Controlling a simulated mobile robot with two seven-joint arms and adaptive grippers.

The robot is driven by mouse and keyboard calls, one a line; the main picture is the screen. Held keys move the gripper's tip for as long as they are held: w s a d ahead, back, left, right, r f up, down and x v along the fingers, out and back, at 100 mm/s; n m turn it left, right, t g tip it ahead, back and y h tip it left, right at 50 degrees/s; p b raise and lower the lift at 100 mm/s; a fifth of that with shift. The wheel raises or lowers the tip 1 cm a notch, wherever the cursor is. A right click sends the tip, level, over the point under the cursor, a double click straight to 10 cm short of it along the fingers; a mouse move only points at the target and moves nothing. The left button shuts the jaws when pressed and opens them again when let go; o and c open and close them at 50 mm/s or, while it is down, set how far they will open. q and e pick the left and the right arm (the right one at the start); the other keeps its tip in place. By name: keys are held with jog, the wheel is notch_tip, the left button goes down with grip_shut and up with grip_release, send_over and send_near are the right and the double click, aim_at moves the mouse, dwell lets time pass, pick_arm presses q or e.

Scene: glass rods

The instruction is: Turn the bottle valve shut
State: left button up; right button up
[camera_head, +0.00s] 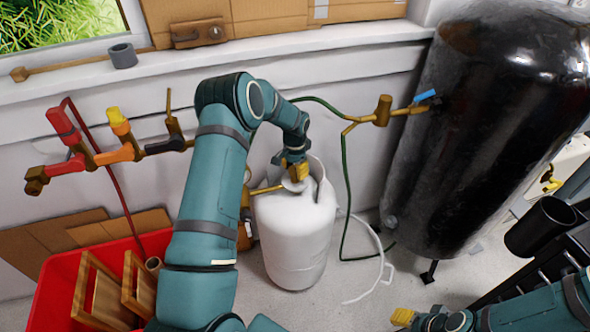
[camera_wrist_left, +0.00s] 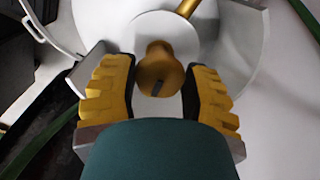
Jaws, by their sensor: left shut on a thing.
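The white gas bottle (camera_head: 292,240) stands upright on the floor against the wall. Its brass valve (camera_wrist_left: 160,68) shows from above in the left wrist view, with a dark slot on its knob. My left gripper (camera_head: 296,172) reaches down to the bottle's top. Its yellow fingers (camera_wrist_left: 158,90) lie on either side of the knob, shut on it. In the head view the gripper hides most of the valve. My right gripper (camera_head: 403,317) is low at the right, away from the bottle, its yellow tip showing; its opening is unclear.
A large black tank (camera_head: 470,130) stands right of the bottle. A green hose (camera_head: 345,190) hangs between them. Pipes with red, yellow and black valves (camera_head: 118,125) run along the wall at left. A red crate (camera_head: 60,290) with wooden frames sits at lower left.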

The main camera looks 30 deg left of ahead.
aim_at(294, 170)
pick_arm(q)
jog(key=shift+m, duration=1.2)
jog(key=shift+s, duration=0.1)
jog(key=o, duration=1.2)
notch_tip(294, 170, up, 12)
jog(key=shift+f, duration=0.1)
